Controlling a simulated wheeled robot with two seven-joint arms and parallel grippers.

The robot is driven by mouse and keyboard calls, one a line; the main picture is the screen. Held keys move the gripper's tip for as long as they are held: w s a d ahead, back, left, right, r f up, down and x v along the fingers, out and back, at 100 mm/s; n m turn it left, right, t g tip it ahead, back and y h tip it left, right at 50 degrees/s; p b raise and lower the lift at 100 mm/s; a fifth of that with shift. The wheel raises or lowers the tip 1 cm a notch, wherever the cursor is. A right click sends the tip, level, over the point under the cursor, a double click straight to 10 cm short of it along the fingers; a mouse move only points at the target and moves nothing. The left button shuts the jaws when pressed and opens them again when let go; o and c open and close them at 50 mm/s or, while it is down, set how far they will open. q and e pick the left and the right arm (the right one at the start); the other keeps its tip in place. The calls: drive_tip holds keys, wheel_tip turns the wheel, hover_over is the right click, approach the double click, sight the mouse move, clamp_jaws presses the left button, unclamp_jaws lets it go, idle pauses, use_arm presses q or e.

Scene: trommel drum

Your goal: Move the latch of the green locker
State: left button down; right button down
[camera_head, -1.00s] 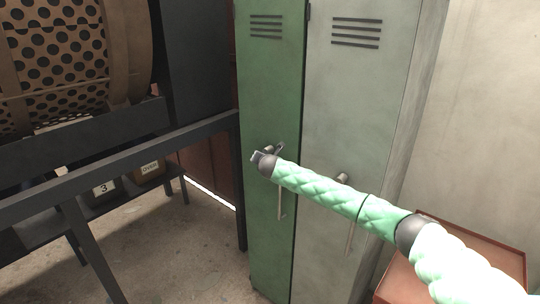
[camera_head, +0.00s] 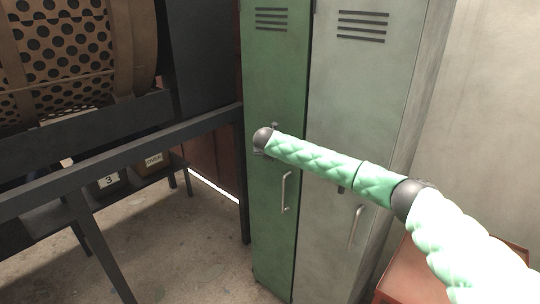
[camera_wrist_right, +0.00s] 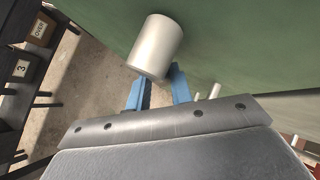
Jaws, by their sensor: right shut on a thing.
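The green locker (camera_head: 272,80) stands upright with its door shut, left of a grey-white locker. In the right wrist view its latch (camera_wrist_right: 157,44) is a pale metal cylinder standing out from the green door. My right gripper (camera_wrist_right: 161,82) has its two blue fingers at the near end of that latch and is shut on it; the exact contact is partly hidden. In the head view my right arm reaches in from the right across the grey locker, and its dark wrist hides most of the latch. My left gripper is not in view.
A bar handle (camera_head: 285,192) is on the green door below my wrist. The grey locker (camera_head: 365,90) has its own handle (camera_head: 355,228). A dark metal frame (camera_head: 120,158) and perforated drum (camera_head: 60,60) stand left. A reddish box (camera_head: 418,272) is at lower right.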

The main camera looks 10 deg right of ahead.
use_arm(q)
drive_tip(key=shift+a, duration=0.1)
use_arm(e)
drive_tip(key=shift+f, duration=0.15)
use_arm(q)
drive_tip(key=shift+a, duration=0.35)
use_arm(e)
drive_tip(key=c, duration=1.5)
unclamp_jaws()
